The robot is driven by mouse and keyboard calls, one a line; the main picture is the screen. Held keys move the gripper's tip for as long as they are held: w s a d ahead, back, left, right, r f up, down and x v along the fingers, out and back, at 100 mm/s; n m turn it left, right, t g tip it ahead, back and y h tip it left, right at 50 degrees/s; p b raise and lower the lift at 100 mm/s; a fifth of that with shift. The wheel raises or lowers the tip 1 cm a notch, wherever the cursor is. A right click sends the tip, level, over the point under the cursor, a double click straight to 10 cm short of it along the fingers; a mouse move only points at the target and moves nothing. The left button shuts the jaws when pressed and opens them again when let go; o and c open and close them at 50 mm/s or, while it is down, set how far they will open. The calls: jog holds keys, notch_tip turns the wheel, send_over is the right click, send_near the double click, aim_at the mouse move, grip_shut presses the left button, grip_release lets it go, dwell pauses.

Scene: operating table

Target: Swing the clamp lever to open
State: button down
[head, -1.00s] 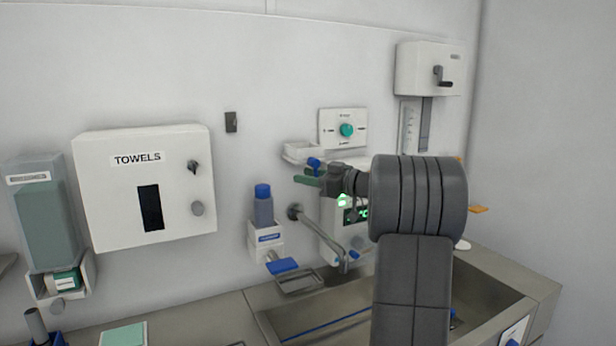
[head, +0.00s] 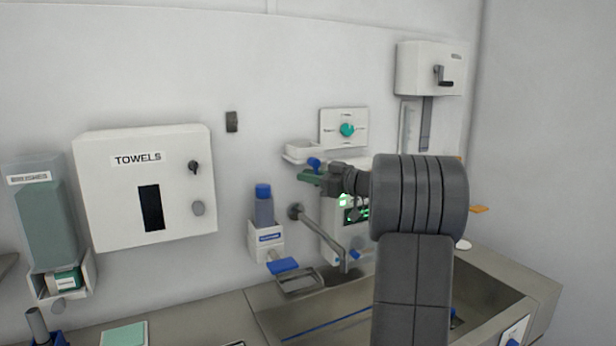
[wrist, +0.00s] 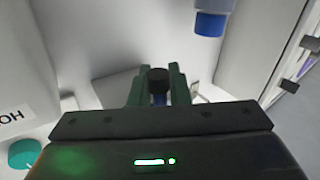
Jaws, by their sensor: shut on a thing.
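My gripper (head: 308,177) reaches left across the wall fittings, its green fingers at the small white holder. In the wrist view its two green fingers (wrist: 159,88) stand on either side of a small part with a dark round top and blue below, which I take to be the clamp lever (wrist: 158,76). The fingers are shut on it. In the head view a blue piece of the lever (head: 314,163) shows just above the fingers. The rest of the lever and its pivot are hidden by the gripper.
A white holder (head: 303,150) and a teal-knob panel (head: 343,128) are close above my gripper. A blue-capped bottle (head: 264,205) and a metal spout (head: 320,232) are below and left. The towel box (head: 145,190) is further left; a sink (head: 480,290) lies below.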

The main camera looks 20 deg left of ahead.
jog(key=shift+r+p, duration=0.1)
jog(key=shift+p, duration=0.3)
jog(key=n+h+p, duration=0.1)
jog(key=n+p, duration=0.1)
jog(key=p, duration=0.1)
jog(key=w+d+n+h+p, duration=0.1)
jog(key=n+h+p, duration=0.1)
jog(key=p, duration=0.2)
jog(key=shift+w+d+r, duration=0.1)
jog(key=shift+w+r, duration=0.05)
jog(key=shift+w, duration=0.05)
jog(key=shift+t, duration=0.3)
jog(key=c, duration=1.4)
grip_release()
